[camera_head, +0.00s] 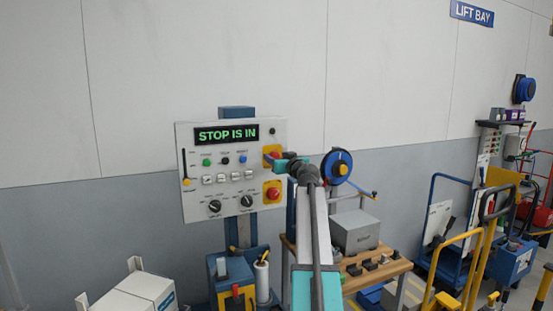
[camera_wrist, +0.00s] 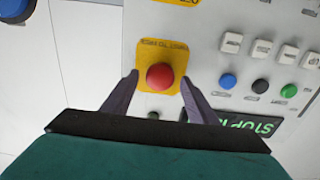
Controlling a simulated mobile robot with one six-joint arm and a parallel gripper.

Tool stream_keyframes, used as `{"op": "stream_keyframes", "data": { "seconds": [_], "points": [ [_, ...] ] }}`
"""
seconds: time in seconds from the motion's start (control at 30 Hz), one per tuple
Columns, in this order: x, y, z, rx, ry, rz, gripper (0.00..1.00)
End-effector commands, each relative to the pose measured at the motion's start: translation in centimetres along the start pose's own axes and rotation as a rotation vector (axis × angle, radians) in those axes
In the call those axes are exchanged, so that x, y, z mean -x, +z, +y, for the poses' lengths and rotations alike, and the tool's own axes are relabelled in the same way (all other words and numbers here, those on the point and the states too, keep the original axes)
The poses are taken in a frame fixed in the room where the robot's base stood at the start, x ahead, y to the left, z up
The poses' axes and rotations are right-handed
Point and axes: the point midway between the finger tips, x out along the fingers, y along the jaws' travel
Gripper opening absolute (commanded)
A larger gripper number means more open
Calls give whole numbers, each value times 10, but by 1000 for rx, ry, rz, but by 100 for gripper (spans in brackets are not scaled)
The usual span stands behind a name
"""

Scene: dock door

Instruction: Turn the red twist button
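A grey-white control panel (camera_head: 190,215) stands by the wall, its display (camera_head: 226,134) reading "STOP IS IN" in green. Two red buttons on yellow plates are on its right side. The lower red button (camera_head: 272,193) is in plain view. The upper one is mostly hidden behind my gripper (camera_head: 271,160) in the head view. In the wrist view my gripper (camera_wrist: 160,84) is open, its two dark fingers on either side of the upper red button (camera_wrist: 160,77). Whether they touch it I cannot tell.
Black knobs (camera_head: 214,206) and small coloured buttons (camera_head: 206,162) fill the rest of the panel. A blue reel (camera_head: 337,167) is to the right, above a wooden bench (camera_head: 390,268) with a grey box (camera_head: 355,232). White boxes (camera_head: 140,289) stand at lower left.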

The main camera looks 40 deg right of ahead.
Motion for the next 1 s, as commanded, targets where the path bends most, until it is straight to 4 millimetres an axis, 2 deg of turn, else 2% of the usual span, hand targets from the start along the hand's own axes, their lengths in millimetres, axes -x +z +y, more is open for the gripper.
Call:
{"op": "stream_keyframes", "data": {
  "seconds": [0.03,0.23,0.27,0.67,1.0],
  "points": [
    [0,0,0,0,0,0,47],
    [0,0,0,0,0,0,13],
    [4,0,-8,1,-2,0,13],
    [-1,1,-4,-51,-5,-1,13],
    [-1,1,-3,-233,-4,1,13]
  ]
}}
